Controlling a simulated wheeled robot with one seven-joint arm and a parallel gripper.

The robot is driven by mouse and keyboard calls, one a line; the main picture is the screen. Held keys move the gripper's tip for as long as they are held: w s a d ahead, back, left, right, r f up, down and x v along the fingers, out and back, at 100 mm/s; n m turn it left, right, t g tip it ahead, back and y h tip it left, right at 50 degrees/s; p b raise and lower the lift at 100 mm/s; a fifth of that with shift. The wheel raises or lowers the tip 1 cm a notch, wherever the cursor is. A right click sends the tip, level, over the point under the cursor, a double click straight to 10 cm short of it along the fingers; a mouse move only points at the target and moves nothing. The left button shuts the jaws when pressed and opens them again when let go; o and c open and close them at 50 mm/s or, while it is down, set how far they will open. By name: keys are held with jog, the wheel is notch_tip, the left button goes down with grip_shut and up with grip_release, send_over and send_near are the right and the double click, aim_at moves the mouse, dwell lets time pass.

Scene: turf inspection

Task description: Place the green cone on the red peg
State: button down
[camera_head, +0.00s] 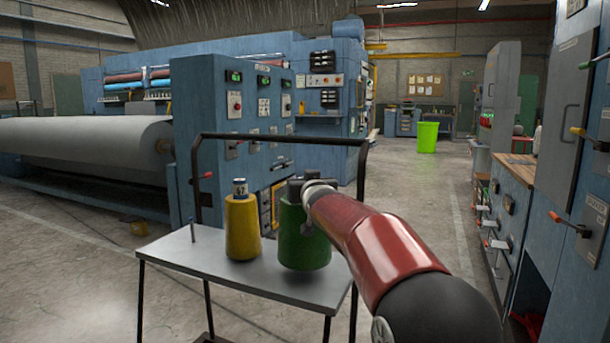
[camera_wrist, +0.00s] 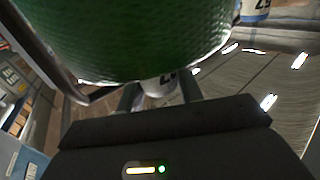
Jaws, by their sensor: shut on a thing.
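The green cone (camera_head: 303,240) is upright at the right side of the grey cart top in the head view; I cannot tell whether its base touches the cart. My gripper (camera_head: 306,188) is shut on the white tube at its top. In the wrist view the green cone (camera_wrist: 130,35) fills the upper left, and my gripper's fingers (camera_wrist: 160,92) close around the labelled tube. I cannot make out the red peg for certain; a small red-tipped lever (camera_head: 203,176) shows behind the cart handle. My arm hides part of the cone.
A yellow cone (camera_head: 242,230) stands on the cart (camera_head: 180,253), left of the green one. A bare thin metal peg (camera_head: 192,232) rises at the cart's left. A black cart handle (camera_head: 280,137) arches behind.

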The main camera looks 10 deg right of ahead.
jog(key=shift+f, duration=0.9)
jog(key=c, duration=0.9)
grip_release()
jog(key=shift+f, duration=0.25)
jog(key=shift+r, duration=0.1)
jog(key=s+b, duration=0.2)
jog(key=s, duration=1)
jog(key=shift+d, duration=0.15)
jog(key=shift+s, duration=0.1)
